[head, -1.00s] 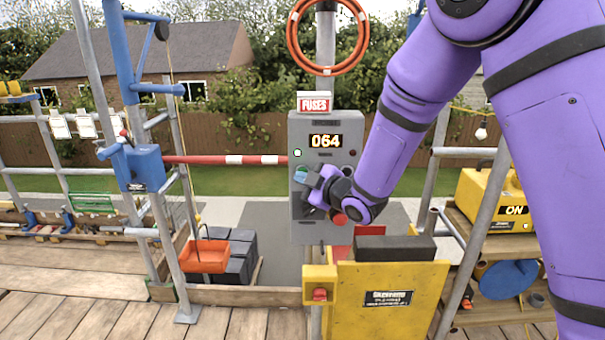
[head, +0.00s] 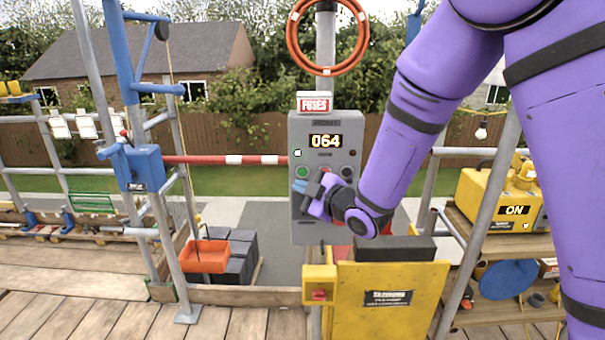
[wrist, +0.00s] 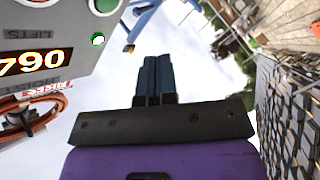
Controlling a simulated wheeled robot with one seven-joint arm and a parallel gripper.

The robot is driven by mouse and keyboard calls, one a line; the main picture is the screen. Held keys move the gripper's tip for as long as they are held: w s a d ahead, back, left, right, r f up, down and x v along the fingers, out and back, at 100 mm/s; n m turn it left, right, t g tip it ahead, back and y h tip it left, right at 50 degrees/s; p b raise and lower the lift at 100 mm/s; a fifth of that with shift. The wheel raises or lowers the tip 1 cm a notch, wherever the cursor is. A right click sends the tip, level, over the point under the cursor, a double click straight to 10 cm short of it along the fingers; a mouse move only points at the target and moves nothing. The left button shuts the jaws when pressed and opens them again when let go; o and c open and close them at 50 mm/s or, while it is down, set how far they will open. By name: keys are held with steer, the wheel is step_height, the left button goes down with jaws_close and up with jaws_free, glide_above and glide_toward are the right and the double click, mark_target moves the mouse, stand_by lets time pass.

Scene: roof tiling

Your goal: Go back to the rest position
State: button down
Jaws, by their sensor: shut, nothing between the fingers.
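My gripper (head: 301,187) is at the end of my purple arm, in front of the lower left part of the grey control box (head: 320,232). It is shut and empty. In the wrist view my gripper's two blue fingers (wrist: 157,75) lie side by side with sky behind them. The control box also shows at the top left of the wrist view (wrist: 60,30). Its display (head: 325,141) reads 064. I cannot tell how far the fingertips are from the box face.
A yellow panel (head: 385,325) with a dark block (head: 395,249) on top stands below my arm. A blue hoist frame (head: 145,168) and an orange tray (head: 205,257) are at left. A yellow machine (head: 485,205) marked ON sits on shelves at right. Wooden decking lies in front.

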steer(key=s+d+r+m+h, duration=0.2)
steer(key=d+r+m+h, duration=0.15)
steer(key=d, duration=0.35)
steer(key=s+d+r+m+g+h, duration=0.1)
steer(key=s+d+r+m+h, duration=0.25)
steer(key=d, duration=0.25)
steer(key=s+d+r+m+h, duration=0.2)
steer(key=d+r+m, duration=0.1)
steer(key=d+r, duration=0.3)
steer(key=s+d+m+g+h, duration=0.1)
steer(key=s+d+m+g, duration=0.2)
steer(key=s, duration=0.9)
steer(key=s+d+m+g+h, duration=0.2)
steer(key=s+d+m, duration=0.3)
steer(key=s, duration=0.7)
steer(key=shift+s+d+r+m+g, duration=0.35)
steer(key=shift+d+g, duration=0.25)
steer(key=shift+d, duration=0.4)
